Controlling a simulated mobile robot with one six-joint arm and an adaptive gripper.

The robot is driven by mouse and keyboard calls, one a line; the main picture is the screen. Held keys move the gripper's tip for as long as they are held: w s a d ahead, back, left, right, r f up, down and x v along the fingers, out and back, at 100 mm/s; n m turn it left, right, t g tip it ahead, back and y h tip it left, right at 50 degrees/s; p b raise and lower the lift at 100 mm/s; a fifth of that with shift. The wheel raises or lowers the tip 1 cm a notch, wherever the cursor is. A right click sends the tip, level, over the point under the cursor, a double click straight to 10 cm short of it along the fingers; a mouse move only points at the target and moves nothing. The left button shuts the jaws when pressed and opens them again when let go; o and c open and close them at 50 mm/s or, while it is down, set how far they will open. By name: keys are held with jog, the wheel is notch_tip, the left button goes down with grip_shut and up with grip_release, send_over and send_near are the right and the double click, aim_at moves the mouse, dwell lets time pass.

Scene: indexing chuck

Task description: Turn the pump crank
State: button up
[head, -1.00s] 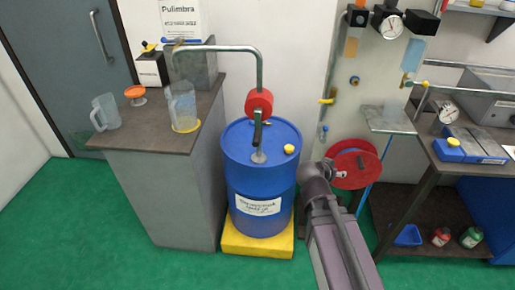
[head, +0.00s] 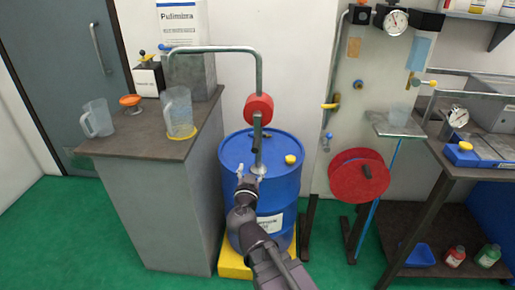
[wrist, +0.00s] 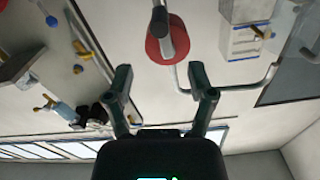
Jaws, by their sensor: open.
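The pump is a red round body (head: 259,107) on a grey pipe above a blue drum (head: 285,180). Its crank (head: 257,130) is a grey arm hanging below the red body, with a dark part near its lower end. My gripper (head: 251,172) is just in front of the drum's top, below the crank, and looks apart from it. In the wrist view, my gripper (wrist: 161,78) has its two fingers spread with nothing between them. The red pump body (wrist: 166,40) and the grey crank (wrist: 160,20) show beyond the fingertips. My arm hides part of the drum's front.
A grey counter (head: 135,150) with clear jugs (head: 179,110) stands left of the drum. The spout pipe (head: 215,48) reaches over it. A red reel (head: 358,178) is at right, and a workbench (head: 455,165) stands farther right. Green floor is open at left.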

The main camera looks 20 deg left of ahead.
aim_at(256, 144)
jog(key=shift+w, duration=0.2)
jog(key=x, duration=1.3)
jog(key=shift+w, duration=0.25)
